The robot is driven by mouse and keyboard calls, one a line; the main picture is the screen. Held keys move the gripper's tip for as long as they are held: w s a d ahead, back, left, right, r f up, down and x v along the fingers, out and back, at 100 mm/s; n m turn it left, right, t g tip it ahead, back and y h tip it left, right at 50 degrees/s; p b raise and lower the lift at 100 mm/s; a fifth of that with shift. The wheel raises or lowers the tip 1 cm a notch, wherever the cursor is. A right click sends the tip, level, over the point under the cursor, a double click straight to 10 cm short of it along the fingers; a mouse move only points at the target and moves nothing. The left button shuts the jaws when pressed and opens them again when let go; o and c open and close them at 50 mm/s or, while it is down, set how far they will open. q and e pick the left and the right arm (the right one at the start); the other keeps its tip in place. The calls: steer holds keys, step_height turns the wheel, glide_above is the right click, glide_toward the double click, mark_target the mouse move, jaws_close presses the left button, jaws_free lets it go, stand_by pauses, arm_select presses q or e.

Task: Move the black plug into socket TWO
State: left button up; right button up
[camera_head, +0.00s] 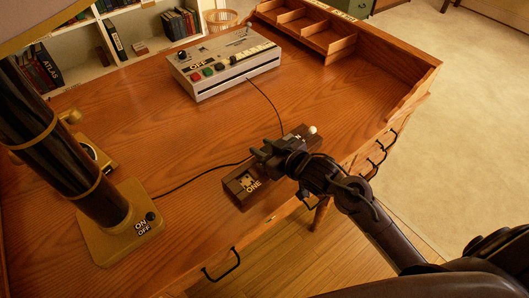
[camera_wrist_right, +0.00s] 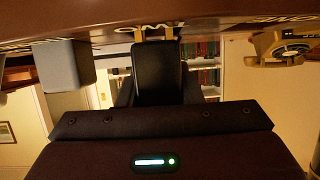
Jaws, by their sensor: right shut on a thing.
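The brown socket block (camera_head: 242,188) lies near the desk's front edge, with socket ONE showing empty at its left end. My right gripper (camera_head: 268,152) is over the middle of the block and hides that part. In the right wrist view the gripper is shut on the black plug (camera_wrist_right: 157,78). The plug's brass prongs (camera_wrist_right: 154,33) show between it and the block face (camera_wrist_right: 215,22), beside partly hidden lettering that looks like TWO. Whether the prong tips enter the slots cannot be told. A pale plug (camera_wrist_right: 65,66) sits at the block's other end. My left gripper is not in view.
A grey control box (camera_head: 222,68) marked OFF stands at the back. A brass lamp base (camera_head: 118,222) with an ON/OFF switch stands at the left. Thin black cords run from both toward the block. A wooden organiser (camera_head: 345,45) lines the back right. Desk between is clear.

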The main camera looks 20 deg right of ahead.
steer(key=shift+f, duration=0.9)
steer(key=o, duration=1)
steer(key=shift+f, duration=0.15)
steer(key=shift+r, duration=0.2)
steer(key=v, duration=1.2)
steer(key=shift+s+a, duration=0.1)
